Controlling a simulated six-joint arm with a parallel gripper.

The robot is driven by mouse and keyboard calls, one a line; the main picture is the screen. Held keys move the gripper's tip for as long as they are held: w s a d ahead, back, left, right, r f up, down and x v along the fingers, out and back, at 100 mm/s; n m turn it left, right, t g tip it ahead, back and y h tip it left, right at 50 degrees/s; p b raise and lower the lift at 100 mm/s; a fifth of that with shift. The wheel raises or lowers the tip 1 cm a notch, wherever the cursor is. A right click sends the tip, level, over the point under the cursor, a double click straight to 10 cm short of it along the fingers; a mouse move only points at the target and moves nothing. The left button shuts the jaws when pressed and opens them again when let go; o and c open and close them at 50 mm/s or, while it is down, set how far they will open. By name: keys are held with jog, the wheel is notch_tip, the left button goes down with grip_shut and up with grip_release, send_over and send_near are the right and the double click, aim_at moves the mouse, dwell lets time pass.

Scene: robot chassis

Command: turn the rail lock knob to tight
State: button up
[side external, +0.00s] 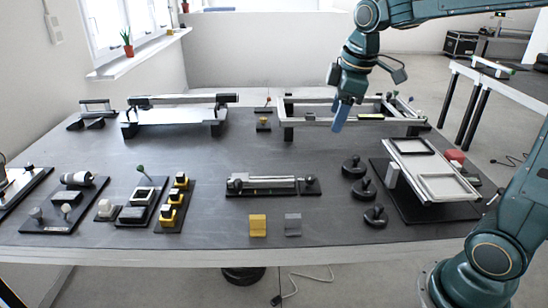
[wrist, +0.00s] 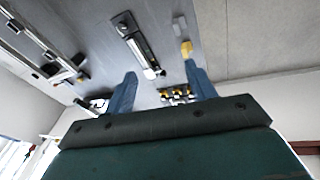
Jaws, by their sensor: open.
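A silver rail unit (side external: 270,184) lies on a black base near the middle of the table. A small dark knob (side external: 310,180) stands at its right end and looks most like the rail lock knob; its setting is too small to read. In the wrist view the rail unit (wrist: 133,38) shows beyond the fingertips. My gripper (side external: 339,127) is in the air above the back right of the table, apart from the rail unit. Its two blue fingers (wrist: 160,69) are spread with nothing between them.
Yellow (side external: 258,225) and grey (side external: 292,224) blocks stand in front of the rail unit. Several black round knobs (side external: 364,189) stand to its right. A silver frame (side external: 350,110) is behind, near my gripper. A tilted tray panel (side external: 440,187) is at the right. Bare table lies between.

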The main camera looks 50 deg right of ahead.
jog(key=w+d+f+n+g, duration=0.2)
jog(key=w+d+f+n, duration=0.2)
jog(key=w+d+f, duration=0.45)
jog(key=n+g, duration=0.1)
jog(key=n, duration=0.3)
send_over(310, 177)
notch_tip(310, 177, down, 9)
jog(key=shift+f+y, duration=0.2)
jog(key=shift+y, duration=0.1)
jog(key=shift+f, duration=0.1)
notch_tip(310, 177, down, 14)
jog(key=shift+r, duration=0.25)
jog(key=c, duration=1)
